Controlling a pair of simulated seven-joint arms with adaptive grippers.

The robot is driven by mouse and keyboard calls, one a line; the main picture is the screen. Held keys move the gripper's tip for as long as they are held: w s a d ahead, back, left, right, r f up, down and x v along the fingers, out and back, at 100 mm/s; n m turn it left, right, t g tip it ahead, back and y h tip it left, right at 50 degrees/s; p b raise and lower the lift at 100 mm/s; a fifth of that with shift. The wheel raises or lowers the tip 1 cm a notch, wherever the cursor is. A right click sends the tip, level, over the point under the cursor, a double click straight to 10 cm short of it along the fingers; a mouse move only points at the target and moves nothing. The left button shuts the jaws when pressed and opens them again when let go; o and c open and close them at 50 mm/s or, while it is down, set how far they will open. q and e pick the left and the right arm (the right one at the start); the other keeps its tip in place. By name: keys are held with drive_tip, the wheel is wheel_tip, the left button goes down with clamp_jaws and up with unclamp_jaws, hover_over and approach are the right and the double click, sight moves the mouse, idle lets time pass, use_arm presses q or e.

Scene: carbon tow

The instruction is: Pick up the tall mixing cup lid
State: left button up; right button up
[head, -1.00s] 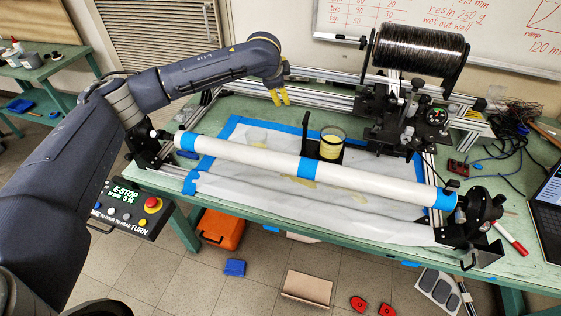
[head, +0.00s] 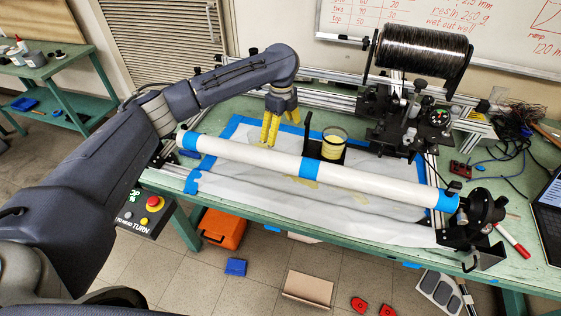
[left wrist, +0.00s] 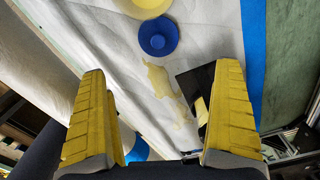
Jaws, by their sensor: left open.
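My left gripper (head: 270,140) is open and points down over the white sheet, behind the long white tube. In the left wrist view its two yellow fingers (left wrist: 161,72) are spread wide with nothing between them. Beyond the fingertips, a blue round lid-like piece (left wrist: 158,36) with a raised centre lies on the sheet. A yellow round piece (left wrist: 142,4) lies next to it, cut off by the top edge. I cannot tell for certain which is the tall mixing cup lid. Neither piece can be made out in the head view. My right gripper is out of view.
The white tube (head: 300,168) with blue tape spans the bench in front of the gripper. A clear cup with yellow contents (head: 333,146) sits in a black holder to the right. The black spool (head: 421,50) stands behind. The white sheet (head: 225,157) is mostly clear.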

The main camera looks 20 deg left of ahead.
use_arm(q)
wheel_tip(320, 180, down, 9)
drive_tip(key=shift+r, duration=0.15)
drive_tip(key=shift+s+f, duration=0.15)
drive_tip(key=shift+f, duration=2.5)
drive_tip(key=shift+c, duration=0.6)
drive_tip(key=c, duration=0.7)
drive_tip(key=shift+c, duration=0.4)
drive_tip(key=shift+r, duration=0.1)
wheel_tip(320, 180, up, 19)
drive_tip(key=w+a+f+n, duration=0.2)
drive_tip(key=w+a, duration=0.1)
drive_tip(key=a, duration=0.5)
drive_tip(key=shift+s+a+f, duration=0.1)
drive_tip(key=shift+a+f, duration=0.05)
drive_tip(key=shift+f, duration=1.5)
drive_tip(key=shift+s+a+f, duration=0.1)
drive_tip(key=shift+f, duration=1.5)
